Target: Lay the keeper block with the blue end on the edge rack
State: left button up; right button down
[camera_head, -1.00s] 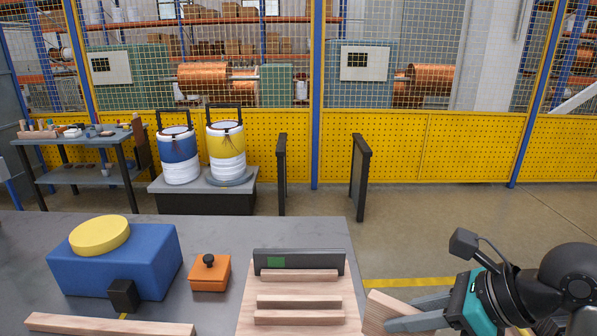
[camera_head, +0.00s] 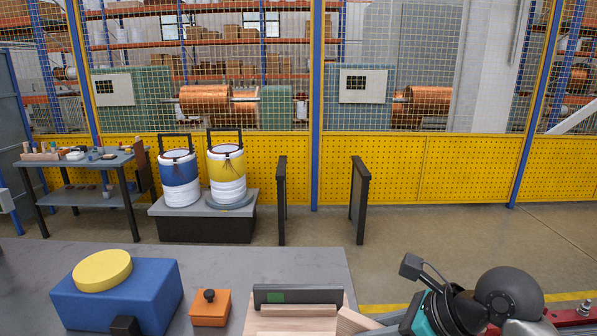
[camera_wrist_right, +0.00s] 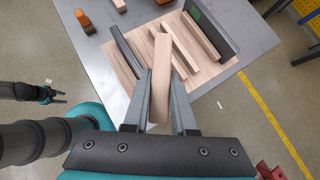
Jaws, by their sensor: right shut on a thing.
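My right gripper (camera_wrist_right: 158,103) is shut on a pale wooden block (camera_wrist_right: 160,80), held lengthwise between its fingers over the wooden board (camera_wrist_right: 233,68). The block's near part also shows in the head view (camera_head: 355,322) at the board's right. No blue end shows on it. A dark upright rack with a green patch (camera_head: 298,296) stands along the board's far edge; it also shows in the wrist view (camera_wrist_right: 213,30). A dark grooved rail (camera_wrist_right: 127,57) lies on the board's other side. My left gripper (camera_wrist_right: 56,93) is small at the wrist view's left, its jaws unclear.
Wooden strips (camera_wrist_right: 199,35) lie on the board between rail and rack. A blue box with a yellow round top (camera_head: 120,290) and an orange block with a black knob (camera_head: 210,307) stand left on the grey table (camera_head: 215,262). Floor is open beyond the table's right edge.

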jog(key=w+a+r+p, duration=0.2)
jog(key=w+a+p, duration=0.6)
jog(key=w+a, duration=0.2)
jog(key=shift+w+r, duration=0.25)
jog(key=shift+w, duration=1)
